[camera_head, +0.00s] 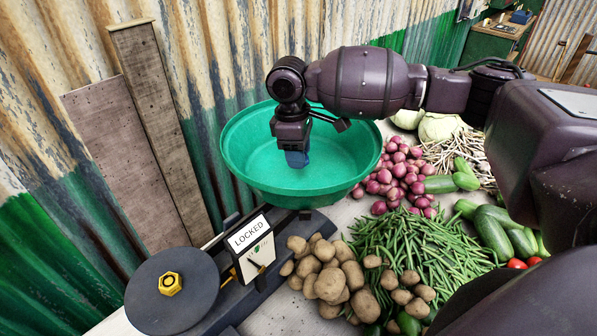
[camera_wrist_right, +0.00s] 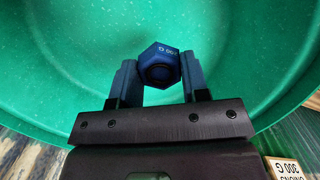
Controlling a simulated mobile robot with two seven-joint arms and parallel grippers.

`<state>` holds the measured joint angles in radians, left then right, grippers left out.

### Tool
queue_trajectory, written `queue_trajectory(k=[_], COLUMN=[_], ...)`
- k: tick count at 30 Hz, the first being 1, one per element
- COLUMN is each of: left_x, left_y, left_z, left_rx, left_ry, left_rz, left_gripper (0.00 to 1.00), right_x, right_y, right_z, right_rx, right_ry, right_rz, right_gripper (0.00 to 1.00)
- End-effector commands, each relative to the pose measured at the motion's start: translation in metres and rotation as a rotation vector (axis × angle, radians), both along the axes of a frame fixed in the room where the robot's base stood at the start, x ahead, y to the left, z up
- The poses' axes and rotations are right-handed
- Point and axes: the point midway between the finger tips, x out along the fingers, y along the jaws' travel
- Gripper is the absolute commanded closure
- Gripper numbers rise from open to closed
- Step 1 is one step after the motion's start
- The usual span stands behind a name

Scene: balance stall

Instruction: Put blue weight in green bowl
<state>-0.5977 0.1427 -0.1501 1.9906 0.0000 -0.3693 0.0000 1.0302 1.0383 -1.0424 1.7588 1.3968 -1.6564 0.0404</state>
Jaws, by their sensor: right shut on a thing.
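The green bowl (camera_head: 255,168) sits on one side of the balance scale, wide and empty apart from my gripper over it. My right gripper (camera_head: 294,150) points down over the bowl's middle and is shut on the blue weight (camera_head: 297,159). In the right wrist view the blue weight (camera_wrist_right: 159,64) is a hexagonal piece between the two fingers, with the green bowl (camera_wrist_right: 60,60) behind it. I cannot tell whether the weight touches the bowl floor. My left gripper is not in view.
A black plate (camera_head: 150,310) with a yellow hexagonal weight (camera_head: 170,284) on it is at the lower left, beside a scale box marked LOCKED (camera_head: 252,247). Potatoes (camera_head: 330,275), green beans (camera_head: 420,240), onions (camera_head: 400,172) and cucumbers (camera_head: 497,235) crowd the right. Corrugated wall (camera_head: 60,40) stands close behind.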

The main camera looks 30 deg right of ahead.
Motion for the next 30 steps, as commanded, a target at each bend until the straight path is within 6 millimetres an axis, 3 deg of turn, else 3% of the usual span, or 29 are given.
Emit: queue_trajectory(k=[5,13,25,26,30], left_x=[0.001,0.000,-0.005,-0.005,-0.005], left_y=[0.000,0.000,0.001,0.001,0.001], left_z=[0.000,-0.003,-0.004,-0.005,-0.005], left_rx=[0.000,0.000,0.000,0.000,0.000], left_ry=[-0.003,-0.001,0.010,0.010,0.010], left_rz=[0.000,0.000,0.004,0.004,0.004], left_gripper=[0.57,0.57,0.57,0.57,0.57], right_x=[0.000,0.000,0.000,0.000,0.000], right_y=[0.000,0.000,0.000,0.000,0.000], right_z=[-0.014,-0.054,-0.058,-0.058,-0.058], right_rx=[-0.002,-0.001,0.000,-0.001,0.000], right_ry=[0.002,0.002,0.000,-0.001,0.000], right_rz=[0.001,0.001,0.001,0.001,0.001], right_gripper=[0.92,0.92,0.92,0.54,0.33])
